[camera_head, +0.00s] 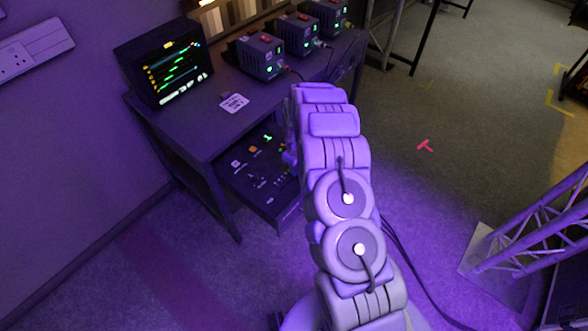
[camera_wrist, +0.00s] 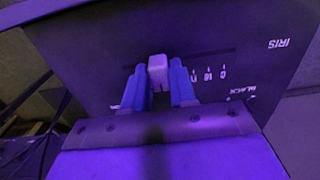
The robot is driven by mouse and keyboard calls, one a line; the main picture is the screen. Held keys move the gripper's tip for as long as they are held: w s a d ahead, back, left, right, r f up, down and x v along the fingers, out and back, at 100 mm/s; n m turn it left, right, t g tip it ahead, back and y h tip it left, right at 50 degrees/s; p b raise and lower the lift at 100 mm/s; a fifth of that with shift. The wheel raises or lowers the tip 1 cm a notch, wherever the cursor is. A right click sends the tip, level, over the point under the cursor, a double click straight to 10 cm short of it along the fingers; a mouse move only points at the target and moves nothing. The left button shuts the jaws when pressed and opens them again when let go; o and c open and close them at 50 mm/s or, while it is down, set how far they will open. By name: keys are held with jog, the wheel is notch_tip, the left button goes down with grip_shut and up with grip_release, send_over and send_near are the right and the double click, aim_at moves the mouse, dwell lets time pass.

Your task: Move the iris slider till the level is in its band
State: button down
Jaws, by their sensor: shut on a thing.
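In the wrist view, the iris slider (camera_wrist: 158,66) is a small pale block on a dark slot in the panel. The upside-down label IRIS (camera_wrist: 279,43) is at the right end, and a row of number marks (camera_wrist: 209,74) runs below the slot. My gripper (camera_wrist: 159,75) has its two blue fingers on either side of the slider, shut on it. In the head view, the control panel (camera_head: 262,172) is a dark unit under the desk with a green lit digit. My arm hides the gripper and the slider there. The monitor (camera_head: 172,68) shows green traces and yellow marks; its fine detail is too small to read.
The desk (camera_head: 205,125) carries several grey boxes (camera_head: 262,54) with red switches and a small white card (camera_head: 233,103). A lattice truss (camera_head: 530,228) stands at the right. Dark cables run over the floor right of my arm. The floor around the red mark (camera_head: 425,146) is clear.

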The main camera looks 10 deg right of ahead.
jog(key=c, duration=1)
grip_release()
jog(key=shift+a, duration=0.15)
notch_tip(320, 180, up, 17)
jog(key=p, duration=0.3)
jog(key=shift+r, duration=0.1)
